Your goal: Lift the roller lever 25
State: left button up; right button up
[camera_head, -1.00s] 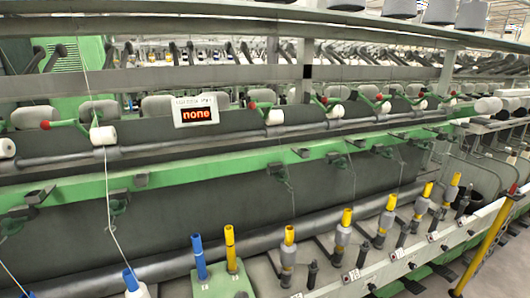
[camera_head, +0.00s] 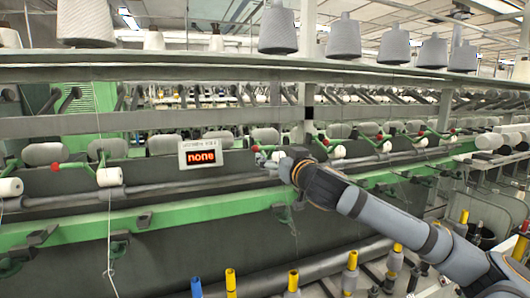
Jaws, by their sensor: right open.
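Several green roller levers with red knobs stand in a row along the dark roller rail. One lever's red knob (camera_head: 256,149) shows right beside my right gripper (camera_head: 268,162). Other levers show at the left (camera_head: 70,166) and to the right of my arm (camera_head: 352,134). I cannot read a number 25 on any of them. My right gripper is open, at the height of the lever. It partly hides that lever and the roller behind it, and I cannot tell if they touch. My left gripper is not in view.
A long grey shelf (camera_head: 150,68) with yarn cones (camera_head: 335,38) runs above. White rollers (camera_head: 110,177) sit on the rail. Yellow-topped spindles (camera_head: 397,258) stand below, near my forearm.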

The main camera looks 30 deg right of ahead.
aim_at(266, 149)
jog(key=p+x, duration=0.9)
jog(key=x, duration=0.1)
jog(key=shift+w+d+f, duration=0.1)
jog(key=shift+w, duration=0.2)
